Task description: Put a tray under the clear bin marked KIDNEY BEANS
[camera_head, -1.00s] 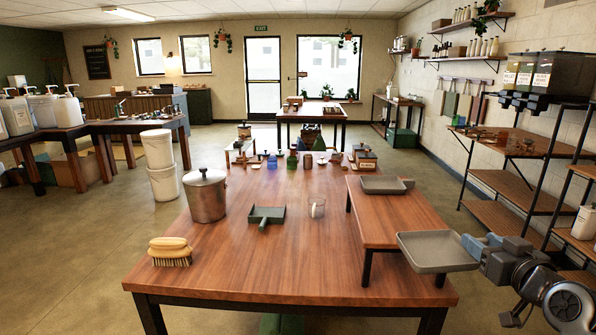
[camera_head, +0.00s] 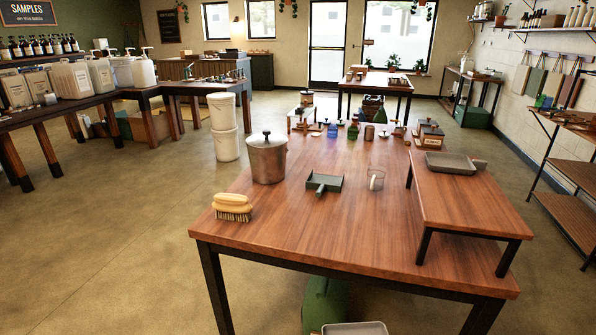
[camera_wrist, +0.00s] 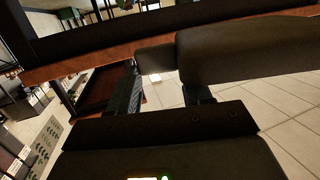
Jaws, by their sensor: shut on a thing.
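My gripper (camera_wrist: 164,92) is shut on a tray, whose dark body (camera_wrist: 250,48) fills the upper right of the wrist view. A piece of a grey tray (camera_head: 355,328), apparently the held one, shows at the bottom edge of the head view, in front of the table. My gripper is out of the head view. A second grey tray (camera_head: 451,163) lies on the low wooden riser at the table's right. The clear bin marked KIDNEY BEANS is in neither current view.
The wooden table (camera_head: 330,235) holds a brush (camera_head: 232,207), a lidded metal pot (camera_head: 267,158), a green dustpan (camera_head: 323,183) and a clear cup (camera_head: 376,179). The riser (camera_head: 470,205) stands at its right. A green container (camera_head: 325,298) is below. Floor is open at left.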

